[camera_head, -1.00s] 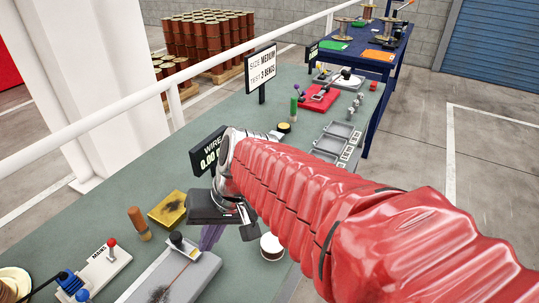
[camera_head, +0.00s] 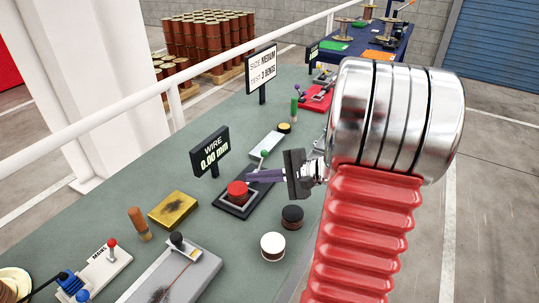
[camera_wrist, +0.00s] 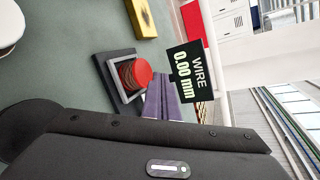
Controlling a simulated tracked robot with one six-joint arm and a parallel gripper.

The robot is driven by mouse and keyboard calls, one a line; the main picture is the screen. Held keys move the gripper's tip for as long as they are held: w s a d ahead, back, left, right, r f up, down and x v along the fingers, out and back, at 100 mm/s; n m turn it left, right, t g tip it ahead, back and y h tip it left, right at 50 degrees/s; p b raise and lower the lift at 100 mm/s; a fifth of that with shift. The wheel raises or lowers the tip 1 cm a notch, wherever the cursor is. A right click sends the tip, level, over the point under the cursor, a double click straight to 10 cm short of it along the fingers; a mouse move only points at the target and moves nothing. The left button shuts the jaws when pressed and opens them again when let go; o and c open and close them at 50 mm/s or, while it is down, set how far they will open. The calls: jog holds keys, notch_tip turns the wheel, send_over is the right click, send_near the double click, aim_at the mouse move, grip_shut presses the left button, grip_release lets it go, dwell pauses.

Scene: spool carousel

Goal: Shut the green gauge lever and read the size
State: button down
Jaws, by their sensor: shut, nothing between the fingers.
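The gauge (camera_head: 229,207) is a dark base with a grey frame, shown also in the wrist view (camera_wrist: 107,84). A red-topped spool (camera_head: 237,189) sits in it and shows in the wrist view (camera_wrist: 134,73). The green lever knob (camera_head: 264,153) stands raised on a thin arm behind my fingers; I cannot make it out in the wrist view. The wire display (camera_head: 211,153) reads 0.00 mm, also in the wrist view (camera_wrist: 190,70). My gripper (camera_head: 251,176), with purple fingers (camera_wrist: 159,82), is shut and empty, just right of the spool; contact is unclear.
A black-topped spool (camera_head: 292,217) and a white-topped spool (camera_head: 272,246) stand near the front edge. A yellow block (camera_head: 173,210) and a grey plate with a black knob (camera_head: 177,239) lie to the left. A sign (camera_head: 261,68) reads size medium, test 3 bends.

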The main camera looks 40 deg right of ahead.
aim_at(261, 162)
jog(key=s+d+f+m+t+h, duration=0.1)
jog(key=d+m, duration=0.1)
jog(key=d, duration=0.3)
jog(key=s+d+f+m+t+h, duration=0.1)
jog(key=d+m+t+h, duration=0.1)
jog(key=d, duration=0.3)
jog(key=s+d+f+m+t+h, duration=0.1)
jog(key=d+m, duration=0.1)
jog(key=d, duration=0.3)
jog(key=shift+s+d+h, duration=0.1)
jog(key=shift+d+h, duration=0.1)
jog(key=shift+h, duration=0.1)
jog(key=x, duration=1)
jog(key=shift+r, duration=0.1)
